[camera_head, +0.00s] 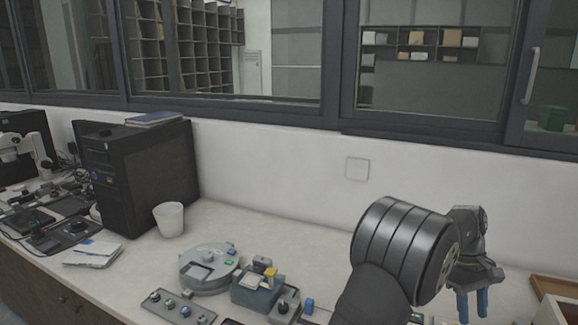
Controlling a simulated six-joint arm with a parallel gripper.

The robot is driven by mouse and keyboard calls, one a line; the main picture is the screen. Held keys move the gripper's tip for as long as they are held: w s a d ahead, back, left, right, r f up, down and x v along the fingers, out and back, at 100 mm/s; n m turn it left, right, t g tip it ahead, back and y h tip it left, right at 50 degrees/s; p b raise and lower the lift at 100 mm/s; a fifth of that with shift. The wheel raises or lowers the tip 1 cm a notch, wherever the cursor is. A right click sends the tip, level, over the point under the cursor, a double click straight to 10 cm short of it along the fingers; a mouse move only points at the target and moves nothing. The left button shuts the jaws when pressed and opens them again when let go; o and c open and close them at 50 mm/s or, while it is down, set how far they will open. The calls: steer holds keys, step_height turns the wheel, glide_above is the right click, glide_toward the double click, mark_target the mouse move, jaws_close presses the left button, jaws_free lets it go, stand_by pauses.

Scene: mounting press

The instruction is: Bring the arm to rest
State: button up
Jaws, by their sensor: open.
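My gripper (473,303) is at the lower right in the head view, above the right end of the bench. Its two blue fingertips point down and stand apart, with nothing seen between them. The thick dark joint of my arm is in front and to the left of it, and hides part of the bench. A round grey machine (207,268) with coloured buttons sits on the bench to the left, well apart from my gripper. A small blue-grey device (256,287) with a yellow part stands to its right.
A control strip with knobs (178,307) lies at the front edge. A white cup (169,219) and a black computer tower (137,175) stand on the left. A wooden-edged tray (552,287) is right of my gripper. The bench (290,240) is clear along the wall.

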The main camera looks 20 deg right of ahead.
steer(key=v, duration=1)
steer(key=x, duration=1.7)
steer(key=shift+s+a+f, duration=0.1)
steer(key=shift+s+f, duration=0.05)
steer(key=shift+s, duration=0.05)
steer(key=s+n+h, duration=0.1)
steer(key=s+n, duration=0.1)
steer(key=shift+s+n, duration=0.25)
steer(key=shift+n, duration=0.15)
steer(key=s+n, duration=0.1)
steer(key=n, duration=0.1)
steer(key=s+n+h, duration=0.1)
steer(key=s, duration=0.1)
steer(key=shift+s+d+n, duration=0.3)
steer(key=shift+d+n, duration=0.1)
steer(key=s+d+n, duration=0.1)
steer(key=s+n+t+h, duration=0.1)
steer(key=n, duration=0.1)
steer(key=shift+s+d+h, duration=0.3)
steer(key=shift+s+d, duration=0.05)
steer(key=shift+d, duration=0.05)
steer(key=shift+r+n, duration=0.3)
steer(key=shift+r, duration=0.15)
steer(key=shift+v, duration=1.7)
